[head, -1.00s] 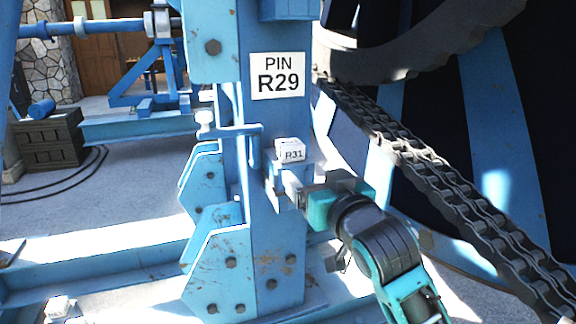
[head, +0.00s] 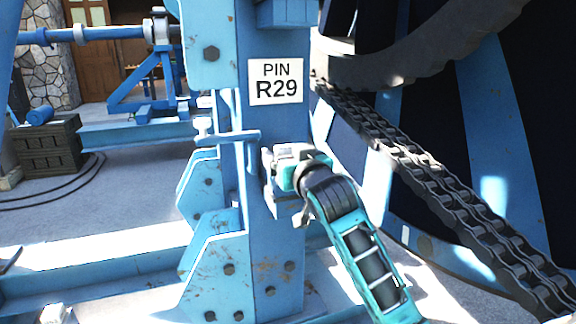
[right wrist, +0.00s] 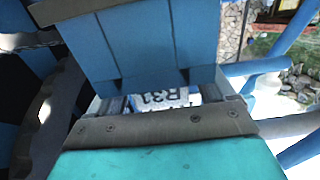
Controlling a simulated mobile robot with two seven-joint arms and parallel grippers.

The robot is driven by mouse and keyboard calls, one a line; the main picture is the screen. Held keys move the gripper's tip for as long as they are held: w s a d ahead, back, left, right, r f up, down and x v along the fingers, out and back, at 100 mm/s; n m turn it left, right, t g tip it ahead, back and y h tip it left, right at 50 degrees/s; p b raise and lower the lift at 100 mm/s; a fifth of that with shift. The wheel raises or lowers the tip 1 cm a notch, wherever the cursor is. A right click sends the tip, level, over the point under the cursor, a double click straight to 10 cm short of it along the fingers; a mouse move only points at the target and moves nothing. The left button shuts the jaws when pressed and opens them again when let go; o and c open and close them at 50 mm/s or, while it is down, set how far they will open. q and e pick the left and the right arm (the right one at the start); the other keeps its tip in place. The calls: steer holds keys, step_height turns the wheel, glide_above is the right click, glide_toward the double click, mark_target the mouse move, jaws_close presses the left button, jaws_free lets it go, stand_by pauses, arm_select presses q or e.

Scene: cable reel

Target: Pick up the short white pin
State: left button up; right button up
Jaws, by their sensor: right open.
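A short white pin marked R31 (right wrist: 160,98) shows in the right wrist view, at the far edge of my gripper. It lies between the two fingers, and only its labelled part shows. In the head view my right gripper (head: 276,163) is at the blue post, at the pin's holder, below the PIN R29 sign (head: 276,81). My gripper covers most of the pin there. The jaws are open around it; whether they touch it I cannot tell. My left gripper is out of view.
A pale pin head (head: 204,126) stands at a blue bar left of the post. Another white block (head: 53,313) is at the bottom left. A heavy chain (head: 440,175) runs down past the big reel on the right.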

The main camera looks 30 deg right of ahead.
steer(key=shift+w, duration=0.2)
steer(key=shift+r, duration=0.1)
steer(key=c, duration=1.4)
steer(key=shift+r, duration=0.6)
arm_select(q)
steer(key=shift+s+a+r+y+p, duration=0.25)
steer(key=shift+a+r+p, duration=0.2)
steer(key=shift+p, duration=0.6)
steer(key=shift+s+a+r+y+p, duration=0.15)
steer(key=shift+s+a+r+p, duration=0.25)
steer(key=shift+p, duration=0.65)
arm_select(e)
step_height(320, 180, up, 19)
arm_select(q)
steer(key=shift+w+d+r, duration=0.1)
arm_select(e)
steer(key=shift+f, duration=0.1)
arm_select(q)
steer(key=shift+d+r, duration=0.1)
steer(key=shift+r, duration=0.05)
